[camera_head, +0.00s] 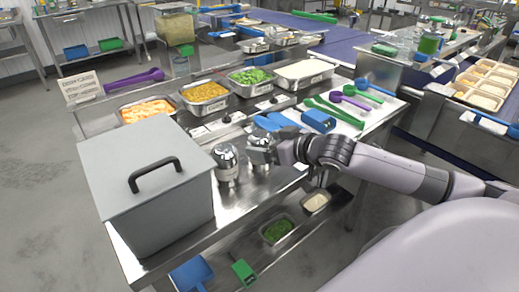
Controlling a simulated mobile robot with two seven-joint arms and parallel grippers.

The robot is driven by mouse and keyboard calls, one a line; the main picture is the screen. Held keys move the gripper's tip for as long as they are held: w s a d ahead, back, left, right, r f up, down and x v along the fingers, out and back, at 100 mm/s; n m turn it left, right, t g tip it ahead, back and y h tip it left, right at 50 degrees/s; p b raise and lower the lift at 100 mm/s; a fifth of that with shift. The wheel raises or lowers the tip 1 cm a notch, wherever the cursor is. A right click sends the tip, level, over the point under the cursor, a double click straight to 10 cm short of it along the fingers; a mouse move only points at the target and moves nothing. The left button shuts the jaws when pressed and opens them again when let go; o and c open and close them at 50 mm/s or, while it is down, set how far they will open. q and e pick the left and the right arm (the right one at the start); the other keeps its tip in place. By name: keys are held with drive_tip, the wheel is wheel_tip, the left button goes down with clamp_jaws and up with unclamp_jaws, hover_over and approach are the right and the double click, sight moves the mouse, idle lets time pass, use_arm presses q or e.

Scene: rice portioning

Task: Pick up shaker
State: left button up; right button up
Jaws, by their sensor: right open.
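Two shiny metal shakers stand upright on the steel table. The left shaker (226,166) is next to the grey lidded box and fully visible. The right shaker (259,143) stands just to its right, partly covered by my right gripper. My right gripper (272,153) reaches in from the right and is open, with its fingers at the right shaker's side. I cannot tell whether they touch it. My left gripper is not in view.
A grey box with a black handle (154,174) fills the table's left front. Food pans, including a green one (249,79), line the back. Blue items (318,121) and coloured utensils (334,113) lie at right. A lower shelf holds small trays (277,230).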

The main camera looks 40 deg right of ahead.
drive_tip(key=shift+r+x, duration=0.15)
drive_tip(key=shift+x, duration=1)
drive_tip(key=shift+r+x, duration=0.1)
drive_tip(key=shift+x, duration=1.1)
drive_tip(key=shift+w, duration=0.1)
drive_tip(key=shift+c, duration=0.2)
drive_tip(key=c, duration=1)
drive_tip(key=shift+c, duration=0.3)
drive_tip(key=shift+r, duration=0.15)
